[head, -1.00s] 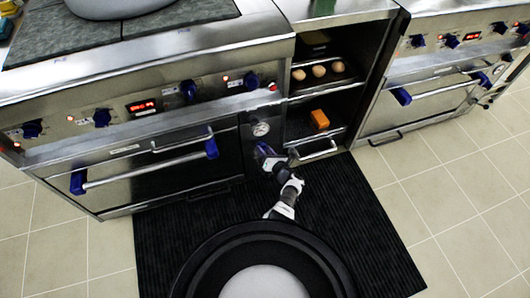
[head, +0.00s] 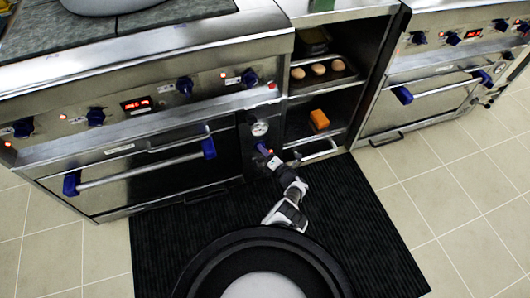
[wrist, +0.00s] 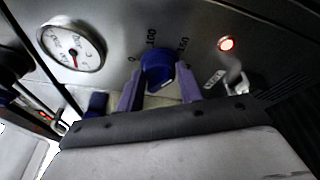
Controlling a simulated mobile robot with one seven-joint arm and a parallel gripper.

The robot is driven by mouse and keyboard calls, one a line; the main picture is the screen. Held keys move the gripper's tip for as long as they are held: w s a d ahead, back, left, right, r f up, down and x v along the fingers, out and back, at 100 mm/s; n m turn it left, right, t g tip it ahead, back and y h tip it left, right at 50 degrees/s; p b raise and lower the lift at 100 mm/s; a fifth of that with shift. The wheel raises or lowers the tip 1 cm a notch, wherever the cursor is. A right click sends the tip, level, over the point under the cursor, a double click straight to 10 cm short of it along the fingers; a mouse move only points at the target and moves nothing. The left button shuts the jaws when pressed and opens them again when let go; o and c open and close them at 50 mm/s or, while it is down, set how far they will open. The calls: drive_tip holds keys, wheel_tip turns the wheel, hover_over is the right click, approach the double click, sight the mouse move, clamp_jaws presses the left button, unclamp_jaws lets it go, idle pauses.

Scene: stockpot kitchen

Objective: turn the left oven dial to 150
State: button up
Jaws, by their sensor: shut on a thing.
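The blue left oven dial (wrist: 158,72) sits on the grey metal panel of the left oven, under a round white gauge (wrist: 72,44). In the head view my gripper (head: 265,151) is at the panel just below the gauge (head: 260,128), and hides the dial.
A lit red lamp (wrist: 226,44) and a small metal switch (wrist: 235,85) are right of the dial. The oven's door handle (head: 140,168) is to the left. An open shelf with eggs (head: 318,69) and an orange block (head: 319,119) is to the right.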

idle(0.3)
drive_tip(key=o, duration=1)
drive_tip(key=f+p+v, duration=0.1)
drive_tip(key=p+v, duration=0.4)
drive_tip(key=v, duration=0.8)
drive_tip(key=shift+s+d+r, duration=0.2)
drive_tip(key=shift+s+r, duration=0.2)
drive_tip(key=shift+r, duration=0.05)
